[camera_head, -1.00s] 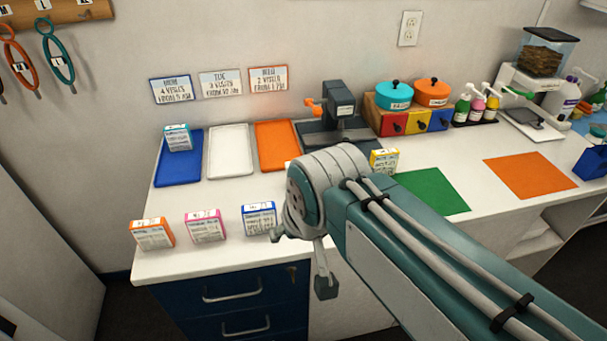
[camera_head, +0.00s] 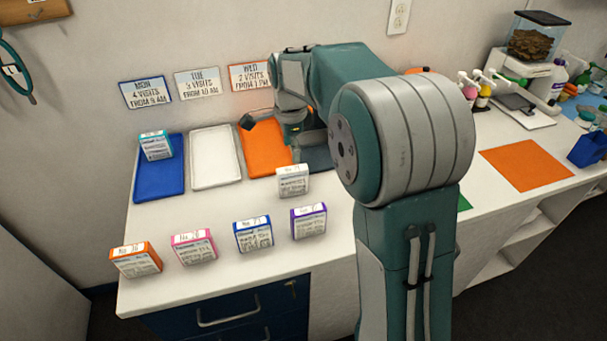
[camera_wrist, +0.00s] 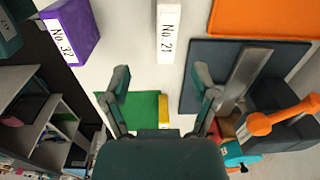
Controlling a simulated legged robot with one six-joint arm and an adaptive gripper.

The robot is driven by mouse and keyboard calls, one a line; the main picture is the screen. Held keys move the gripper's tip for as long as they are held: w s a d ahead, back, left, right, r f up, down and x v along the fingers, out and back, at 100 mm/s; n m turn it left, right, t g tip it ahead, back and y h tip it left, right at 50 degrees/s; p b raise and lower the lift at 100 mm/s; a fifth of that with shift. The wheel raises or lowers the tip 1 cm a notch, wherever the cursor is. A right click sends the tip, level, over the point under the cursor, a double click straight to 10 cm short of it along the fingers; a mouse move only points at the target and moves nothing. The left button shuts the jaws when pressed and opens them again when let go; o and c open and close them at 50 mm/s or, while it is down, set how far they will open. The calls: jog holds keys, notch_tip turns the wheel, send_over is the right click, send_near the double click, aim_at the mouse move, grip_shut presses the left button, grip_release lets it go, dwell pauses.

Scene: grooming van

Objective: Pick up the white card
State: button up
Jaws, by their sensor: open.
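The white card (camera_head: 292,180), a small upright box-like block with a printed face, stands on the white counter in front of the orange tray. In the wrist view its white top edge (camera_wrist: 169,31) reads "No 21". My gripper (camera_wrist: 162,74) has its two fingers spread wide with nothing between them. In the wrist view the white card lies beyond the fingertips, near the top middle, apart from both fingers. In the head view my gripper is behind the card, partly hidden by my arm.
A purple card (camera_head: 308,221), blue card (camera_head: 253,235), pink card (camera_head: 194,247) and orange card (camera_head: 136,260) stand along the front. Behind are blue (camera_head: 160,183), white (camera_head: 215,157) and orange (camera_head: 263,147) trays; a teal card (camera_head: 156,146) stands in the blue one. A dark-based device (camera_wrist: 235,85) is close by.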

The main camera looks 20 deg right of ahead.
aim_at(292, 180)
jog(key=shift+w+d+f+m, duration=0.35)
jog(key=shift+w+f+m, duration=0.15)
jog(key=shift+w+f, duration=0.15)
jog(key=f, duration=1)
jog(key=shift+s+a+f, duration=0.1)
jog(key=shift+a+f, duration=0.15)
jog(key=shift+f, duration=0.05)
jog(key=shift+c, duration=0.3)
grip_shut()
